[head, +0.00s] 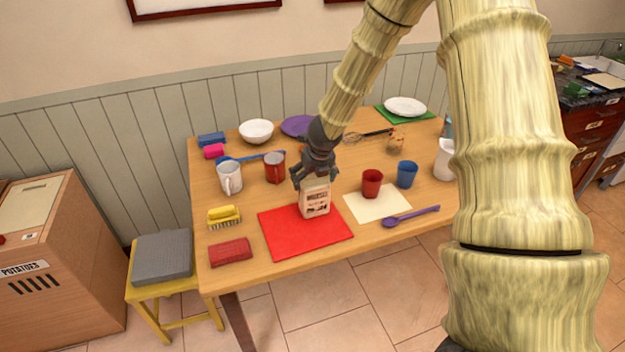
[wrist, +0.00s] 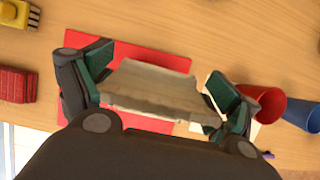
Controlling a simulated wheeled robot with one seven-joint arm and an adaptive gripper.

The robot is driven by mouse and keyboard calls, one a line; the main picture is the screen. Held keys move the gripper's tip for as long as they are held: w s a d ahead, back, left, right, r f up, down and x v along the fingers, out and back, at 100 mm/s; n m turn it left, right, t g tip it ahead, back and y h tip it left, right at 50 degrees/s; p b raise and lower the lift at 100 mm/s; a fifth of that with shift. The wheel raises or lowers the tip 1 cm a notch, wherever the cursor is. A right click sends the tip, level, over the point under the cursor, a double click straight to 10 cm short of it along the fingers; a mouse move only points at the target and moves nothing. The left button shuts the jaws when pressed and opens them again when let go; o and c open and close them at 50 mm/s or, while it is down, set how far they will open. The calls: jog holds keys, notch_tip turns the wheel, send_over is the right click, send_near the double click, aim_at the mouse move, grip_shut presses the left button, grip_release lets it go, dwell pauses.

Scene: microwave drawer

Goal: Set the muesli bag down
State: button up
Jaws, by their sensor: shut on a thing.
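The muesli bag (head: 315,199) is a pale packet with a dark printed label, upright over the red mat (head: 281,242) on the wooden table. My gripper (head: 315,178) is above it with its fingers shut on the bag's upper part. In the wrist view the bag's top (wrist: 152,88) lies between the two finger pads, with the red mat (wrist: 130,52) beneath. I cannot tell whether the bag's base touches the mat. The bag's back side is hidden.
A red cup (head: 372,184) and a blue cup (head: 407,174) stand right of the bag, near a cream mat (head: 365,208) and a purple spoon (head: 410,216). A red cloth-like block (head: 230,252) and yellow brush (head: 223,216) lie left. Mugs (head: 275,168) stand behind.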

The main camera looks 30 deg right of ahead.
jog(key=shift+r, duration=0.15)
jog(key=shift+f, duration=0.2)
jog(key=o, duration=1.5)
jog(key=shift+r, duration=0.1)
jog(key=shift+r, duration=0.2)
jog(key=p+v, duration=0.2)
jog(key=v, duration=0.9)
jog(key=shift+s+a+r+p, duration=0.15)
jog(key=shift+s+r+p, duration=0.15)
jog(key=shift+s+p, duration=0.1)
